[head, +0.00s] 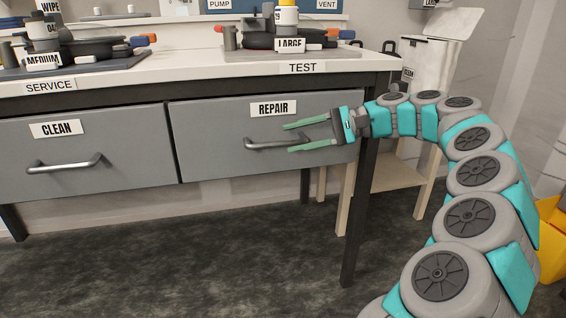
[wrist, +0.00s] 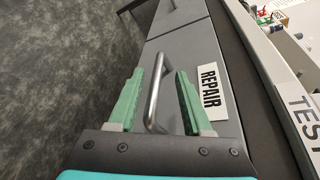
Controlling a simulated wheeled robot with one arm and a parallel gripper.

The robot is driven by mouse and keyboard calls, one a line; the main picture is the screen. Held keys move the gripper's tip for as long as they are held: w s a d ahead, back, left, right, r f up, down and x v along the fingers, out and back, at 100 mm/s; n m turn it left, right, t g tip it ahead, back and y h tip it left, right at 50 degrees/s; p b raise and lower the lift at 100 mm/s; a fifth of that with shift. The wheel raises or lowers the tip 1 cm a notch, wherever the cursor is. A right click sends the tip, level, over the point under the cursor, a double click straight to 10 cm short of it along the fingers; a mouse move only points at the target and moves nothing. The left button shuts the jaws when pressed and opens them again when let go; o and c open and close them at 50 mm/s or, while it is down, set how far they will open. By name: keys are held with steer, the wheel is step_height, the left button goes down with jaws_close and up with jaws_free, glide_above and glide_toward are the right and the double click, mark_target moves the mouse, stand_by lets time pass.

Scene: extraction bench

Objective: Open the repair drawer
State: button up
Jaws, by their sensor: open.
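The repair drawer (head: 215,120) is a grey front under the right part of the bench, marked by a REPAIR label (head: 273,109). It appears closed, level with the drawer beside it. Its metal bar handle (head: 262,144) runs across the front below the label. My gripper (head: 288,137) is open, its green fingers pointing left, one above and one below the right part of the handle. In the wrist view the handle (wrist: 155,95) lies between the two spread fingers (wrist: 155,92). Whether either finger touches it cannot be told.
The clean drawer (head: 85,150), with its own handle (head: 64,163), is to the left. The bench top (head: 190,68) above holds tool trays and containers. A bench leg (head: 357,215) and a pale stand (head: 400,180) are at the right. The dark floor (head: 190,260) in front is clear.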

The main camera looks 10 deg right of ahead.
mark_target(288, 143)
steer(key=d, duration=0.1)
steer(key=d+f, duration=0.1)
steer(key=d+m, duration=0.1)
steer(key=shift+w+d+f+t, duration=0.2)
steer(key=shift+w+t, duration=0.1)
steer(key=shift+t, duration=0.1)
steer(key=b+x, duration=0.1)
steer(key=x, duration=0.6)
steer(key=shift+w+a, duration=0.15)
steer(key=shift+a, duration=0.25)
steer(key=shift+r, duration=0.1)
jaws_close()
stand_by(0.5)
